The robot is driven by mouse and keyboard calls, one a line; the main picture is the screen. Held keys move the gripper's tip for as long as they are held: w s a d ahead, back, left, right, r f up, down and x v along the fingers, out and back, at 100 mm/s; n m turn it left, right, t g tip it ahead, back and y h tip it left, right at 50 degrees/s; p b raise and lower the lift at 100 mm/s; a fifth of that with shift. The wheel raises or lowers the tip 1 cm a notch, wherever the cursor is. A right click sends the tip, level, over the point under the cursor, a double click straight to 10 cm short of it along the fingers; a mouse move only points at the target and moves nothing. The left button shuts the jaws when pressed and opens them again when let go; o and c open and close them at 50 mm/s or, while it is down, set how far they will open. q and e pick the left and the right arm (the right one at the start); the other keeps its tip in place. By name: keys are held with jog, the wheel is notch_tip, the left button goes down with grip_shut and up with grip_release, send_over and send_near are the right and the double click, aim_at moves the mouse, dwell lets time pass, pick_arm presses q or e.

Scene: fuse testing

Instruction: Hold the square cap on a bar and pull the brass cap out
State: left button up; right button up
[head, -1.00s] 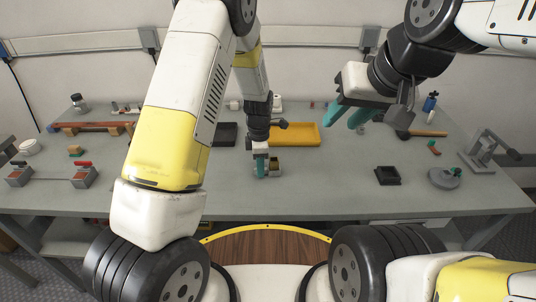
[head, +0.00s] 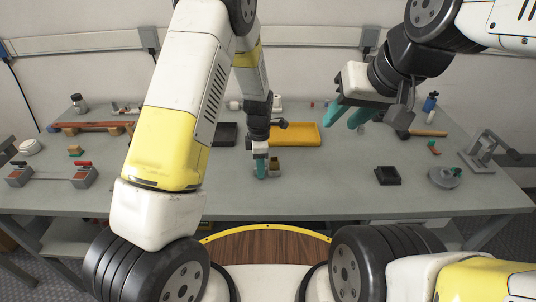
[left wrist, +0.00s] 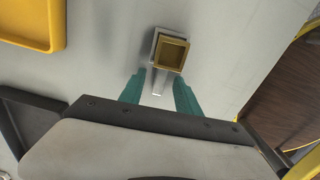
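The brass cap (left wrist: 173,54) is a small square, hollow-looking piece in the left wrist view. A grey square piece (left wrist: 154,46) shows behind its left side, and a pale bar (left wrist: 159,81) runs from it toward my left gripper (left wrist: 160,92). The teal fingers are apart, one on each side of the bar, with visible gaps. In the head view the brass cap (head: 274,164) is just right of my left gripper (head: 261,170), low over the table. My right gripper (head: 348,113) is open and empty, raised over the table's right half.
A yellow tray (head: 301,133) lies behind the cap; its edge also shows in the left wrist view (left wrist: 57,25). A black square tray (head: 388,176) and a grey round-based piece (head: 444,178) are to the right. The table front (head: 320,195) is clear.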

pick_arm(q)
notch_tip(320, 180, up, 8)
jog(key=shift+f, duration=0.1)
dwell(0.5)
